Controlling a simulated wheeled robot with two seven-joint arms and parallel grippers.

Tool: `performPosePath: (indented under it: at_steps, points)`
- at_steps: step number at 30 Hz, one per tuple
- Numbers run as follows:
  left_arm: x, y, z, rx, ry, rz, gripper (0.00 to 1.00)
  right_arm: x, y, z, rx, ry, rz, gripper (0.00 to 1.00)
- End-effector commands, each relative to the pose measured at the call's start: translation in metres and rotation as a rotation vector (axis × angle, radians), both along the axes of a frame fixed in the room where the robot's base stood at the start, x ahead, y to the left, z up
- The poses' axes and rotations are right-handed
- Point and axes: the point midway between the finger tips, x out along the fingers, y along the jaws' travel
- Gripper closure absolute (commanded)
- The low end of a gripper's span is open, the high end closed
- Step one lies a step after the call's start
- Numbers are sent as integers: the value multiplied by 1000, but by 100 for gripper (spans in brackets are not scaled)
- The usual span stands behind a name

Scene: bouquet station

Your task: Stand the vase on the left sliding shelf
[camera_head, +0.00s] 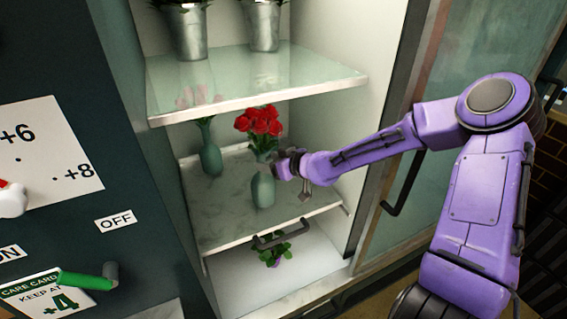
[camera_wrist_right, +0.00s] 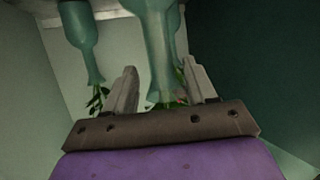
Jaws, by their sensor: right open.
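A green-blue vase (camera_head: 263,189) with red roses (camera_head: 259,122) stands upright on the marble shelf (camera_head: 225,228), which has a dark handle at its front. A second, similar vase (camera_head: 210,158) stands behind it to the left. My right gripper (camera_head: 293,168) is open at the right side of the front vase. In the right wrist view the picture is inverted; a vase (camera_wrist_right: 155,45) shows between the spread fingers of the right gripper (camera_wrist_right: 163,88), and the other vase (camera_wrist_right: 80,40) is to the left. Contact cannot be told. My left gripper is out of view.
A glass shelf (camera_head: 250,85) above holds metal buckets (camera_head: 187,32). A small plant (camera_head: 272,254) sits below the marble shelf. A dark panel (camera_head: 60,75) with a green lever (camera_head: 85,281) is at left.

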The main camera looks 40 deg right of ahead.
Motion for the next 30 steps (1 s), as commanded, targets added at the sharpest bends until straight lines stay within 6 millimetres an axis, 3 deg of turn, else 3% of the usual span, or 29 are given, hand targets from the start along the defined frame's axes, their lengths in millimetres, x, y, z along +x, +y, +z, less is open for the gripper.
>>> performPosePath:
  at_steps: [1,3,8,13,20,23,26,29,30]
  points:
    - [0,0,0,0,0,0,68,-9,0,6,3,-6,0,44]
    - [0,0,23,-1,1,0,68,-27,-4,23,-2,-2,1,44]
    - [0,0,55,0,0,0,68,-63,-9,37,-4,3,2,44]
    - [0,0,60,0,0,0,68,-86,-13,39,-3,1,1,44]
    - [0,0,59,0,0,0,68,-93,-13,33,8,15,-9,44]
    - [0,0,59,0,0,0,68,-98,-7,5,47,94,-64,44]
    - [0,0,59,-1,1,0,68,-117,8,-49,110,240,-179,44]
    - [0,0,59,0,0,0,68,-156,28,-117,157,409,-329,44]
    - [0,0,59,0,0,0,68,-179,37,-144,166,477,-393,44]
